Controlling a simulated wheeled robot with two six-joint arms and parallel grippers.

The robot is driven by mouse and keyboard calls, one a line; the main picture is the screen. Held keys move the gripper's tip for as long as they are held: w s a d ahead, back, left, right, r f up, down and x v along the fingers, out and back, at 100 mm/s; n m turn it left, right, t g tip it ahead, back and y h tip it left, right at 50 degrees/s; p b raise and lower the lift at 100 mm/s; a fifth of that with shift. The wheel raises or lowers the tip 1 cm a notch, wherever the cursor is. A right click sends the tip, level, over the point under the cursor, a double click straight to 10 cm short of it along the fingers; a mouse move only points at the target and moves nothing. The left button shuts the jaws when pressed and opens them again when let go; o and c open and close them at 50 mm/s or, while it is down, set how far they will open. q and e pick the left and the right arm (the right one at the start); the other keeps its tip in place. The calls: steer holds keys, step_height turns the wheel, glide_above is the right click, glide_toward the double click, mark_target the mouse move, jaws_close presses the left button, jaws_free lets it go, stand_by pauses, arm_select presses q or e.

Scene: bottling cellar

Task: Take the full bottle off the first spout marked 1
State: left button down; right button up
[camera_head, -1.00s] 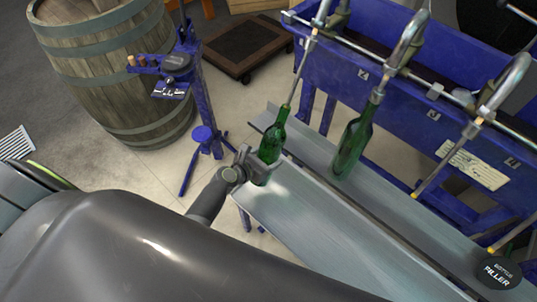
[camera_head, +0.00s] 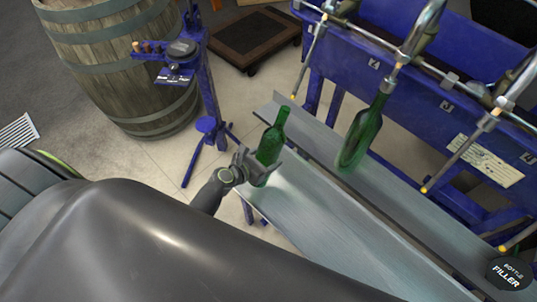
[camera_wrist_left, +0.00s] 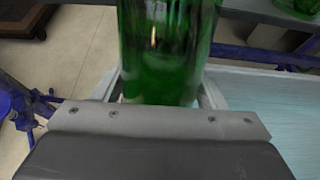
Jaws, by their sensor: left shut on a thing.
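A green bottle (camera_head: 270,148) is held nearly upright in my left gripper (camera_head: 262,168) over the front metal ledge (camera_head: 300,205). Its open mouth is just left of and below the tip of the leftmost spout (camera_head: 310,58), clear of it. In the left wrist view the bottle (camera_wrist_left: 165,50) stands between the two fingers (camera_wrist_left: 160,88), which are shut on its lower body. A second green bottle (camera_head: 358,140) hangs on the middle spout (camera_head: 398,70). My right gripper is out of view.
The blue filler trough (camera_head: 350,65) runs along the right, with more spouts to the right. A blue corking stand (camera_head: 210,90) and a wooden barrel (camera_head: 125,75) stand at the left. A dark wheeled dolly (camera_head: 255,42) is behind. Floor is open between stand and ledge.

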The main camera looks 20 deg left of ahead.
arm_select(q)
steer(key=shift+f+p+v, duration=0.15)
steer(key=shift+p+v, duration=0.2)
steer(key=shift+v, duration=1.15)
steer(key=shift+f+p+v, duration=0.1)
steer(key=shift+p+v, duration=0.25)
steer(key=shift+v, duration=1.1)
